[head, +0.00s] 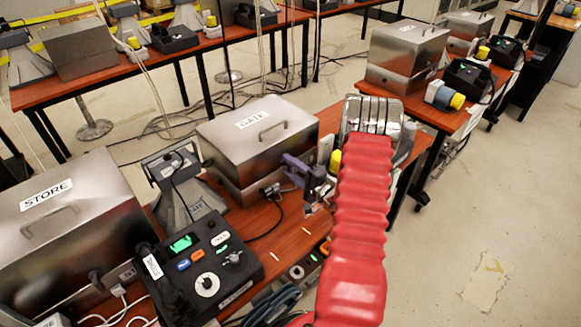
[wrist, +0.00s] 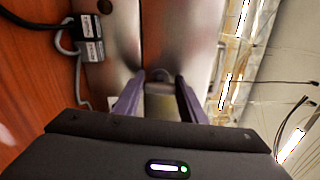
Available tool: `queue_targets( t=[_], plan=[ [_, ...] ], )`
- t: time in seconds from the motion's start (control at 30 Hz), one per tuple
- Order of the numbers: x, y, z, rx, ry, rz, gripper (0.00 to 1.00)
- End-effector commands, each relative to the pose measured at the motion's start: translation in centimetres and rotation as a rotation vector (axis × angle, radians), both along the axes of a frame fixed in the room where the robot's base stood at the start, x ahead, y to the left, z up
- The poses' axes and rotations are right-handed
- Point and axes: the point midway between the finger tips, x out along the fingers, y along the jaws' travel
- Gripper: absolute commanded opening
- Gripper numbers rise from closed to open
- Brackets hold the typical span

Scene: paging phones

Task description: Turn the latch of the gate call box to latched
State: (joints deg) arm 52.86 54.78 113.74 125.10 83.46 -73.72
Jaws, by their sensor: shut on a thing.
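The gate call box is a brushed-metal case (head: 225,137) with a GATE label and a handle on its lid, in the middle of the head view. Its metal front fills the upper middle of the wrist view (wrist: 178,35). My gripper (head: 291,168) is at the front of this box, with its purple fingers against it. In the wrist view my gripper (wrist: 160,78) has a finger on each side of a small metal latch (wrist: 159,88) and is shut on it. The latch's exact turn is hard to tell, as the fingers and gripper body cover part of it.
The STORE box (head: 60,225) and a black paging phone (head: 205,265) with a green screen stand to the left on the same wooden table. A grey horn speaker (head: 185,190) stands between the boxes. Cables lie around them. Open floor (head: 490,200) is at the right.

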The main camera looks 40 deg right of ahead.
Motion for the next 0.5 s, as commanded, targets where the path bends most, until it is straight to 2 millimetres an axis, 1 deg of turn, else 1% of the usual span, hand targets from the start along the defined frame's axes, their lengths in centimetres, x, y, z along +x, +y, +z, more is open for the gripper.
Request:
queue_targets(
  t=[0.03,0.23,0.5],
  plan=[
    [-0.05,0.32,-0.28,-0.022,0.005,0.005,0.15],
    [-0.05,0.37,-0.37,-0.103,0.004,0.006,0.15],
    [-0.07,0.43,-0.46,-0.134,0.004,0.008,0.15]
  ],
)
